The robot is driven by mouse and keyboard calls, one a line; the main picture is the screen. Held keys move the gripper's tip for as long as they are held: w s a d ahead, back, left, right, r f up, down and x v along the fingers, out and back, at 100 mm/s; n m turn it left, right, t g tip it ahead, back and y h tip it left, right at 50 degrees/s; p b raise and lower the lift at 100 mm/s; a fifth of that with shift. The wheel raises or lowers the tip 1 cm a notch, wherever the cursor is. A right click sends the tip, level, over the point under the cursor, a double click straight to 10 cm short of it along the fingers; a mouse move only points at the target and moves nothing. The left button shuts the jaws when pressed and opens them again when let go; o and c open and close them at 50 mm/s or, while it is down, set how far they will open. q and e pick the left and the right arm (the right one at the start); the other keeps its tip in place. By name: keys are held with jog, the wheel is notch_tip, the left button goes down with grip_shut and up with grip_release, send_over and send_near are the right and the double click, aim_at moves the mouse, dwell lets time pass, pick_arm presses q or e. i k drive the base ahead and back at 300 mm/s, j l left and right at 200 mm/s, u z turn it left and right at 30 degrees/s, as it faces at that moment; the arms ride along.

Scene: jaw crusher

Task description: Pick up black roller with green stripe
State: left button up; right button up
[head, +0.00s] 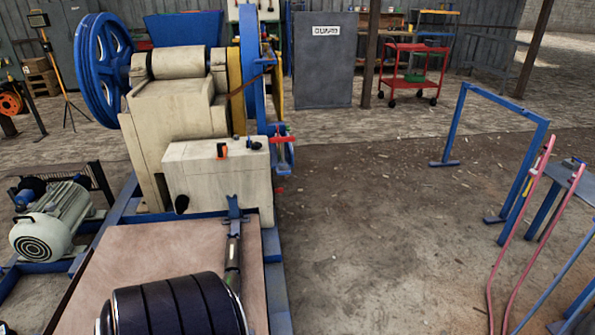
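Neither of my grippers is in view.
A brown plate (128,252) in a blue frame lies around the roller. The cream jaw crusher (180,110) stands behind it, a motor (52,220) to its left. Blue stands (540,125) and pink rails (515,235) are at right.

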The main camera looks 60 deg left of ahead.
aim_at(232, 279)
jog(key=i+l+u, duration=0.1)
jog(key=i+u, duration=0.2)
jog(key=i, duration=0.25)
jog(key=i+l+u, duration=0.3)
jog(key=i, duration=0.2)
jog(key=i+u, duration=0.2)
jog(key=u, duration=0.3)
jog(key=i+u, duration=0.2)
jog(key=u, duration=0.3)
jog(key=i+l+u, duration=0.1)
jog(key=u, duration=0.4)
jog(key=i+l+u, duration=0.2)
jog(key=u, duration=0.3)
